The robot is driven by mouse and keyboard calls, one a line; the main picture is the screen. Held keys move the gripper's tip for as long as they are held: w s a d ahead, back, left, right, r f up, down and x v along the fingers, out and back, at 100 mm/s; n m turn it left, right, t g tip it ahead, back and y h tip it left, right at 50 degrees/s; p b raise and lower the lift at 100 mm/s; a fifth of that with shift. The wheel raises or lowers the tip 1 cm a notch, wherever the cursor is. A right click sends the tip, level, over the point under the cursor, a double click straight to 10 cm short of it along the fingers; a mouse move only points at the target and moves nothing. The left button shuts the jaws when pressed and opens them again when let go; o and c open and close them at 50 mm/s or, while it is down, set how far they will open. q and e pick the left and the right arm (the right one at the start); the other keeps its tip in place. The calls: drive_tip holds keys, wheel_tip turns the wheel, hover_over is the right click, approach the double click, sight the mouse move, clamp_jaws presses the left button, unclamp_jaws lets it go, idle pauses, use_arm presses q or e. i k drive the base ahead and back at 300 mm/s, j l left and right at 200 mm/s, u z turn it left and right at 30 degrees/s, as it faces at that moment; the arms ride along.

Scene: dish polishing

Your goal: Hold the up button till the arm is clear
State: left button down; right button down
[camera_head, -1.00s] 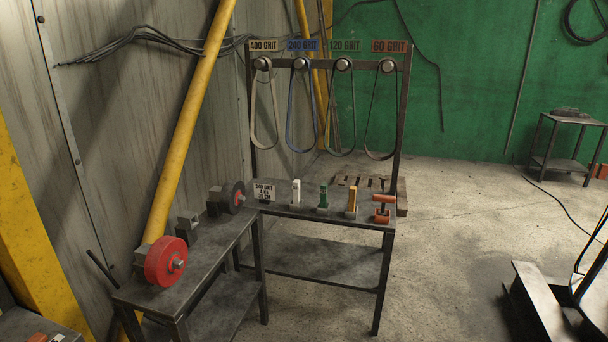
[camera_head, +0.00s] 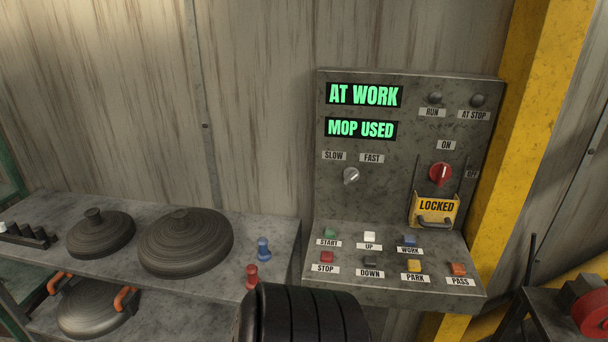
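The control panel (camera_head: 400,205) stands against the grey wall. The white UP button (camera_head: 370,237) is in its upper button row, between the green START button (camera_head: 330,233) and the blue WORK button (camera_head: 409,241). No hand or gripper touches it in this view. The upper display (camera_head: 363,95) reads AT WORK and the lower display (camera_head: 361,129) reads MOP USED. The arm the task speaks of cannot be made out. Neither of my grippers is in view.
A black ribbed cylinder (camera_head: 305,315) rises in front, below the panel; I cannot tell what it belongs to. A shelf (camera_head: 110,268) with dark round lids is at left, a yellow post (camera_head: 515,130) at right.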

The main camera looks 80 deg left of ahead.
sight(367, 236)
drive_tip(key=u, duration=2.35)
drive_tip(key=i+l+u, duration=0.2)
drive_tip(key=i+l, duration=0.45)
drive_tip(key=l, duration=0.3)
drive_tip(key=i+l, duration=0.25)
drive_tip(key=l, duration=0.1)
